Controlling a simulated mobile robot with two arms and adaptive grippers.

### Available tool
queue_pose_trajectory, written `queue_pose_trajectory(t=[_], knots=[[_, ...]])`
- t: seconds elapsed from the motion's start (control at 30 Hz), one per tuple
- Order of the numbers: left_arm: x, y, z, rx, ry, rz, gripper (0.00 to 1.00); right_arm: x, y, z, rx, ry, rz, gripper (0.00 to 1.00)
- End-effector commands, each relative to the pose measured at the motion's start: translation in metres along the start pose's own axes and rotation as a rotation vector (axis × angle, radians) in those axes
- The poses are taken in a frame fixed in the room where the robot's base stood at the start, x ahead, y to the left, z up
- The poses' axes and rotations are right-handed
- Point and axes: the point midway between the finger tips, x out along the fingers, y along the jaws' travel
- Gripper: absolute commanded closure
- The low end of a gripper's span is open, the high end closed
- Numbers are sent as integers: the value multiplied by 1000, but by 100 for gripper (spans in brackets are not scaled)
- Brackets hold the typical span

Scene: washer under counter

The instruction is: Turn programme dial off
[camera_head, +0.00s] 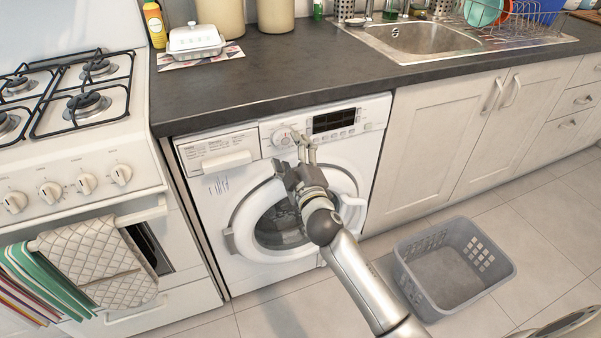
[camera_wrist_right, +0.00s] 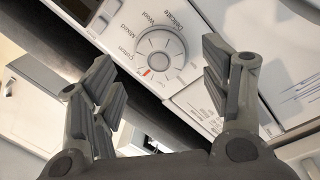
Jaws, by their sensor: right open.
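The white washing machine (camera_head: 268,262) stands under the dark counter, its round door closed. Its programme dial (camera_head: 283,137) is on the upper front panel, left of the dark display, and partly covered by my gripper in the head view. In the right wrist view the dial (camera_wrist_right: 160,52) is a round white knob with a red mark near its lower edge, ringed by labels such as Cotton, Mixed, Wool and Delicate. My right gripper (camera_head: 303,142) is open in front of the panel. In the wrist view its fingers (camera_wrist_right: 160,72) are spread to either side of the dial, with nothing between them. My left gripper is out of view.
A white cooker (camera_head: 75,190) with towels stands left of the washer. Cupboards (camera_head: 470,115) are on the right, and a grey laundry basket (camera_head: 440,290) is on the floor. A butter dish (camera_head: 195,42) sits on the counter (camera_head: 290,68), whose edge overhangs the panel.

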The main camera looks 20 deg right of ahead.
Motion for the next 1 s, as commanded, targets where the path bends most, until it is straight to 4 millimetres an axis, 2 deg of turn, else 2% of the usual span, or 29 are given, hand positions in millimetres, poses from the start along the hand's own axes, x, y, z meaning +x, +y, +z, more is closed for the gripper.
queue_pose_trajectory(t=[0.1,0.3,0.5,0.7,1.0], knots=[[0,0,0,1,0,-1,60,-24,-1,1,2,-2,-2,30],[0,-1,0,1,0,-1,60,-58,-2,1,3,-3,-3,30],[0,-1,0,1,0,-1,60,-82,-1,1,2,-1,-2,30],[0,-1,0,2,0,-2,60,-91,0,0,0,0,-1,30],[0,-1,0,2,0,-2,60,-92,0,0,1,0,-1,30]])
